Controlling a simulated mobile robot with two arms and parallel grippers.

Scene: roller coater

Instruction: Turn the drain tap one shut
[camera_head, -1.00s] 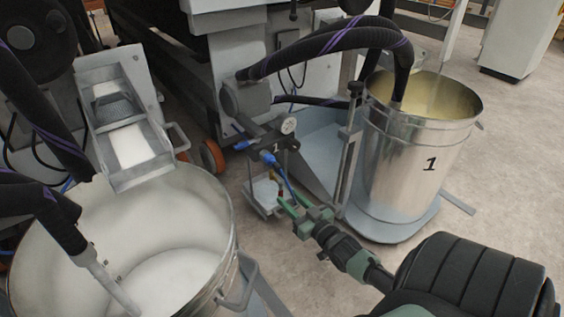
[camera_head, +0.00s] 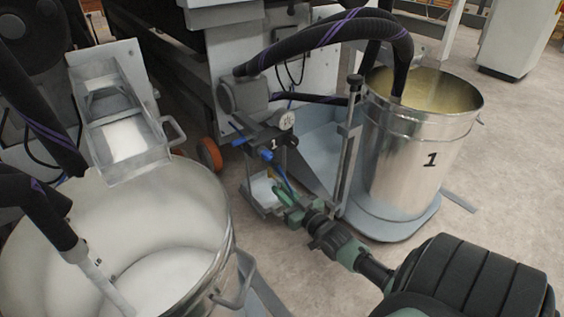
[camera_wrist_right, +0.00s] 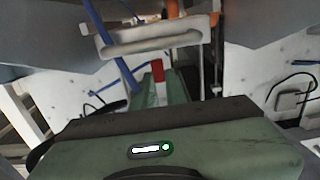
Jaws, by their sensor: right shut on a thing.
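A black block (camera_head: 268,138) marked 1 carries a round gauge (camera_head: 286,119) and blue levers (camera_head: 240,141). Below it, drain tap one shows as a small red handle (camera_wrist_right: 158,69) in the right wrist view, at the far end of my fingers. My right gripper (camera_head: 279,188), with green fingers, reaches in from the lower right below the block. It is shut on the tap's handle, which is mostly hidden by the fingers in the head view. A blue tube (camera_head: 284,179) runs down close beside the fingertips. My left gripper is not in view.
A metal drum (camera_head: 405,165) marked 1 stands right of the gripper on a blue-grey base (camera_head: 385,226). A large open pot (camera_head: 55,215) with white liquid is at the left. A small tray (camera_head: 264,208) sits under the tap. Black hoses (camera_head: 330,40) arch overhead.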

